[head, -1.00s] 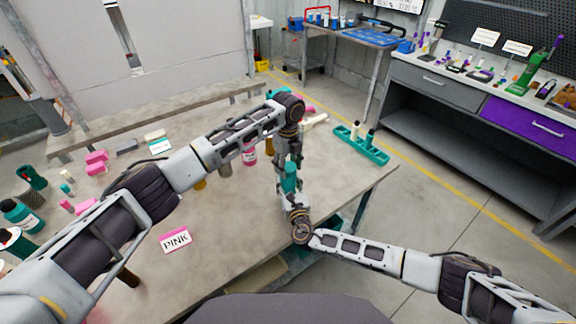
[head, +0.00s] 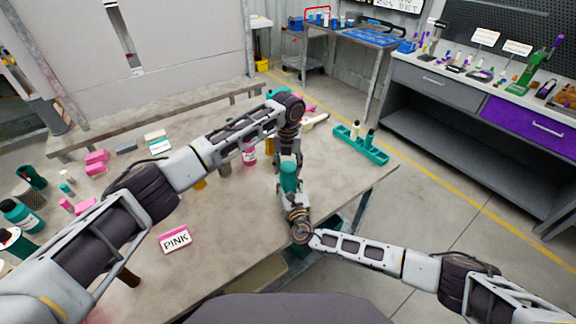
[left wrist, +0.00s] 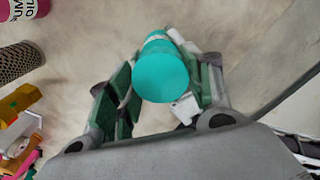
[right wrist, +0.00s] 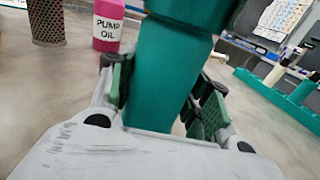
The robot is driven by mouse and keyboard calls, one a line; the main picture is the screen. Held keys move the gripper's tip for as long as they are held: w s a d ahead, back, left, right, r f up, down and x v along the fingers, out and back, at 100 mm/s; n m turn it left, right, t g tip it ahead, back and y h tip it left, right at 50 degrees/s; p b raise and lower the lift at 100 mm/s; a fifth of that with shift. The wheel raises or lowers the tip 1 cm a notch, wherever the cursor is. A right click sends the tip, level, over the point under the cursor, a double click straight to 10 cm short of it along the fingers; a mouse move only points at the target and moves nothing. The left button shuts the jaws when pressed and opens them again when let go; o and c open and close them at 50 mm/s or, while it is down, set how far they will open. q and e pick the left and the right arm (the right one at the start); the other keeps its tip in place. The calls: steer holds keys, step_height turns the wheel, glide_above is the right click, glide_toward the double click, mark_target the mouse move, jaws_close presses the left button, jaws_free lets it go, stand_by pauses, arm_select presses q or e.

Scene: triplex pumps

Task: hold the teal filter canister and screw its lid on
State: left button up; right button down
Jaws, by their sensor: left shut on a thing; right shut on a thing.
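The teal filter canister (head: 290,184) stands roughly upright above the front part of the table, between my two grippers. My right gripper (head: 291,198) is shut on its body, which fills the middle of the right wrist view (right wrist: 160,75). A wider teal part, apparently the lid (right wrist: 188,8), sits at the canister's top and is cut off by that view's edge. My left gripper (head: 288,160) comes down from above and is shut on the lid. Its flat round teal face shows between the fingers in the left wrist view (left wrist: 160,80). The thread is hidden.
A pink pump oil bottle (right wrist: 107,25) and a dark mesh cylinder (right wrist: 45,20) stand behind the canister. A teal rack (head: 360,147) lies at the table's right end. A PINK sign (head: 175,239) stands at the front left. Bare tabletop surrounds the grippers.

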arm_select(q)
steer(key=m, duration=0.5)
steer(key=shift+m, duration=0.4)
steer(key=o, duration=0.8)
steer(key=shift+o, duration=0.2)
steer(key=shift+r, duration=0.1)
steer(key=shift+r, duration=2.15)
steer(key=shift+c, duration=0.4)
